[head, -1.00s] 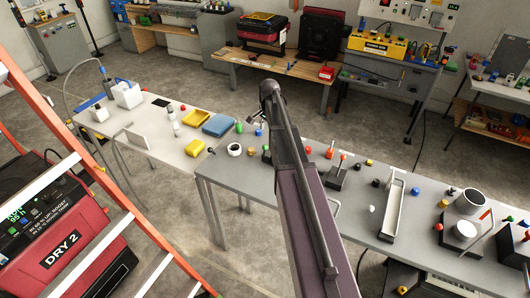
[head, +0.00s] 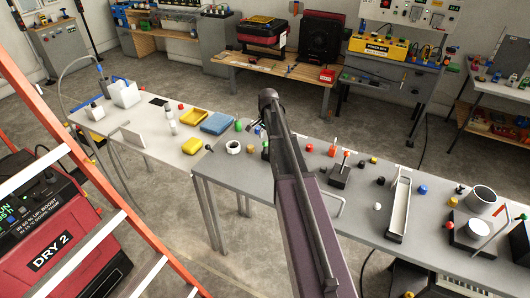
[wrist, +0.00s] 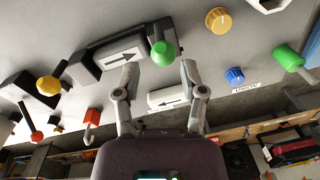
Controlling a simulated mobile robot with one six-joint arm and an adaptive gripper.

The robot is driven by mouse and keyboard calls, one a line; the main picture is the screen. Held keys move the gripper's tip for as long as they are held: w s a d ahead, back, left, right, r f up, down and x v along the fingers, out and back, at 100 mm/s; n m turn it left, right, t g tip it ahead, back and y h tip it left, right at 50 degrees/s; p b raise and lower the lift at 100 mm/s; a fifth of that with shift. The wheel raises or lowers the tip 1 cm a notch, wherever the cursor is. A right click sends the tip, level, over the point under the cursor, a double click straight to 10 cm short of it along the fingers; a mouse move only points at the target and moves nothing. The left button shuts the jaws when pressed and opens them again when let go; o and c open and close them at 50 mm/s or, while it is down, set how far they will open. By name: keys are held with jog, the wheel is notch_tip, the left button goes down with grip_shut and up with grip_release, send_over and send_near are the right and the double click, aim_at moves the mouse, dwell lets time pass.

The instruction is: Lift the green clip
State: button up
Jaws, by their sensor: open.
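In the wrist view, a green-topped piece (wrist: 163,52) stands at a black holder with a white arrow label, just beyond and between my fingertips. It looks like a rounded knob, and I cannot tell for sure that it is the green clip. My gripper (wrist: 159,68) is open, with a finger on each side and nothing between them. A second green piece (wrist: 288,57), a cylinder on a stem, lies further right. In the head view, a green piece (head: 239,126) shows left of my arm, which hides part of the table.
In the wrist view, a yellow knob (wrist: 218,20), a blue knob (wrist: 235,75) and a red hook (wrist: 92,118) are nearby. An orange ladder (head: 85,165) is at left.

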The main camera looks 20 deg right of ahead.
aim_at(266, 144)
jog(key=shift+w+a+f+b, duration=0.1)
jog(key=shift+f+b, duration=1.25)
jog(key=shift+f, duration=0.15)
jog(key=shift+w+f+b, duration=0.1)
jog(key=shift+f+b, duration=1.25)
jog(key=shift+f, duration=0.15)
grip_shut()
